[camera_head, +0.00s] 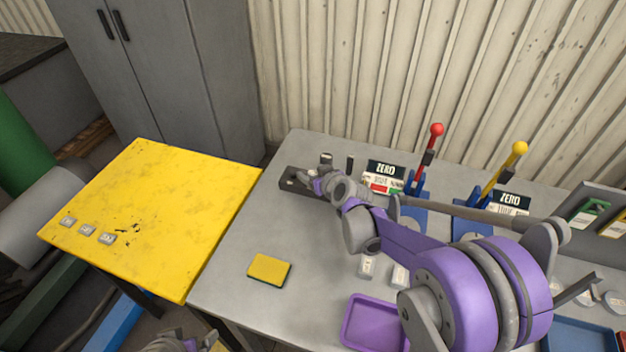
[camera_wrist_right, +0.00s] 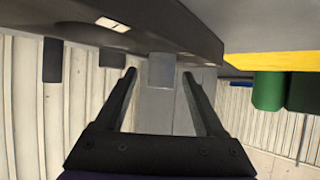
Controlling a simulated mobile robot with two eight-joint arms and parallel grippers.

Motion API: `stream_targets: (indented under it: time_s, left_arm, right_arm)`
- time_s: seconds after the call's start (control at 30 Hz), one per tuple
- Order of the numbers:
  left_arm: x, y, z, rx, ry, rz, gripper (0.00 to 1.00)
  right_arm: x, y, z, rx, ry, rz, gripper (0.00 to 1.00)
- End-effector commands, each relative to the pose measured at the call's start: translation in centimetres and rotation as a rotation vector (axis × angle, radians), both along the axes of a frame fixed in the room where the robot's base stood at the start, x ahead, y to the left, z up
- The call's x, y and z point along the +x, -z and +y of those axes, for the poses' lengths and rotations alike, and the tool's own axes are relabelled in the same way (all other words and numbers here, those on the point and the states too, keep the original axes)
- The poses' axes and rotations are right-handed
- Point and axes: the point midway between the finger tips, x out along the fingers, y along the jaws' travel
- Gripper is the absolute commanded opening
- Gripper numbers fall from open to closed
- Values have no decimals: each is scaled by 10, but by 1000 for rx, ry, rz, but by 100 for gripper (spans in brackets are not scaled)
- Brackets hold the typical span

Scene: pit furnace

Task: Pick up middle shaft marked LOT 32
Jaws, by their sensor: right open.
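A dark block (camera_head: 291,183) stands at the back left of the grey table. Upright pieces that look like shafts stand at it: a grey-topped one (camera_head: 326,158) and a dark one (camera_head: 350,163). The right wrist view shows the block (camera_wrist_right: 190,22) along the top, tipped over, with dark shafts (camera_wrist_right: 53,60) and (camera_wrist_right: 110,57) and a grey one (camera_wrist_right: 162,70). My right gripper (camera_head: 312,178) is at the block, partly hidden by its own arm. Its fingers (camera_wrist_right: 159,73) are open, with the grey shaft appearing between the tips; contact cannot be told. No LOT 32 marking is readable.
A yellow table (camera_head: 160,215) with small labelled pieces adjoins on the left. A yellow sponge-like block (camera_head: 269,269) and purple tray (camera_head: 372,325) lie in front. Red (camera_head: 433,150) and yellow (camera_head: 512,165) levers stand at the back right, beside ZERO displays. Corrugated wall is behind.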

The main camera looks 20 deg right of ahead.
Motion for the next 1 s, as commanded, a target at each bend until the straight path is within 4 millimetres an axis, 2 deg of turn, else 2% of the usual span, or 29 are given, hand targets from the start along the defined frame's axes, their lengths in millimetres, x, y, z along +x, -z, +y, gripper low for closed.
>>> stream_targets:
  time_s: [0.13,0.17,0.53,1.0]
  left_arm:
    - [0,0,0,0,0,0,100]
    - [0,0,0,0,0,0,100]
    - [0,0,0,0,0,0,100]
    - [0,0,0,0,0,0,100]
  right_arm:
    - [0,0,0,0,0,0,71]
    - [0,0,0,0,0,0,68]
    - [-1,0,0,-1,0,0,1]
    - [0,-1,0,0,0,-1,0]
